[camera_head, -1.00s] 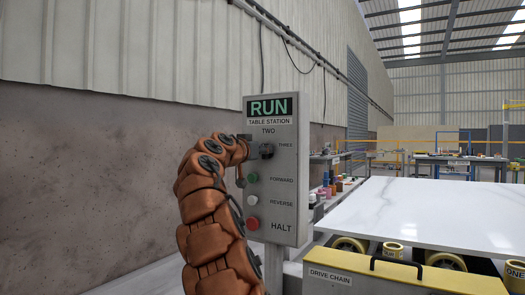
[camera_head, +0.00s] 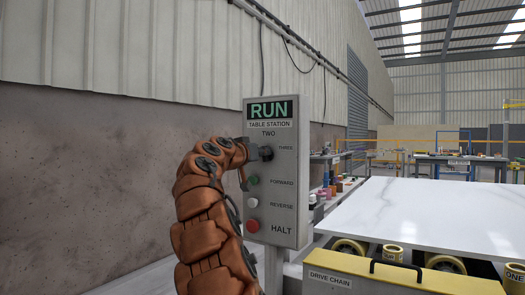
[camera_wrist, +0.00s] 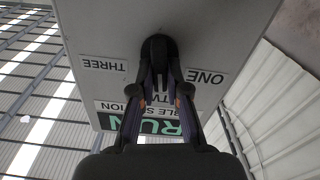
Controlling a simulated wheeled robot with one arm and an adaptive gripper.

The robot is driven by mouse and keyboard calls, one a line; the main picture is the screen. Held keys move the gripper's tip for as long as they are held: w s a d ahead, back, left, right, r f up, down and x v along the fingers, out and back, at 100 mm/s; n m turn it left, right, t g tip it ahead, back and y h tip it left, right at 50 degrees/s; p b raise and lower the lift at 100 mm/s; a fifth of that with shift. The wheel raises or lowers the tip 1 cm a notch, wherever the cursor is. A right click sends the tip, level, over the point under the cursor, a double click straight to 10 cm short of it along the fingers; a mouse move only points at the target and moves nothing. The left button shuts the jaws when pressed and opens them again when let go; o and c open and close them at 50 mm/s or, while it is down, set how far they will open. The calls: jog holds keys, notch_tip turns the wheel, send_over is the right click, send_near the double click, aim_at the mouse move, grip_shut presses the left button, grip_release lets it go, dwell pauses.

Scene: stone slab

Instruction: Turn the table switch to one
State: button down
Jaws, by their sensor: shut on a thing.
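The table switch is a dark rotary knob (camera_head: 266,153) on the grey upright control panel (camera_head: 290,185), between the TWO and THREE labels and the arm. My gripper (camera_head: 254,151) reaches it from the left. In the wrist view, where the lettering is upside down, the fingers of my gripper (camera_wrist: 160,72) are shut on the black knob (camera_wrist: 160,48). The ONE label (camera_wrist: 206,77) is right of the knob there and the THREE label (camera_wrist: 103,63) left. The TWO label is partly hidden behind the fingers. Which label the knob points to cannot be made out.
Below the knob are a green FORWARD button (camera_head: 253,181), a white REVERSE button (camera_head: 253,203) and a red HALT button (camera_head: 253,225). A white stone slab (camera_head: 440,215) lies on the roller table at right. A wall (camera_head: 80,170) runs along the left.

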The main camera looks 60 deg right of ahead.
jog(key=shift+w+f+n+p, duration=0.1)
jog(key=shift+w+n+p, duration=0.1)
jog(key=shift+n+p, duration=1.8)
jog(key=shift+w+f+n+p, duration=0.15)
jog(key=shift+n+p, duration=1.05)
jog(key=shift+n, duration=1.6)
jog(key=shift+w, duration=0.1)
jog(key=c, duration=1.2)
grip_release()
jog(key=shift+o, duration=0.2)
jog(key=shift+a, duration=0.1)
jog(key=a, duration=1.2)
jog(key=shift+s, duration=0.3)
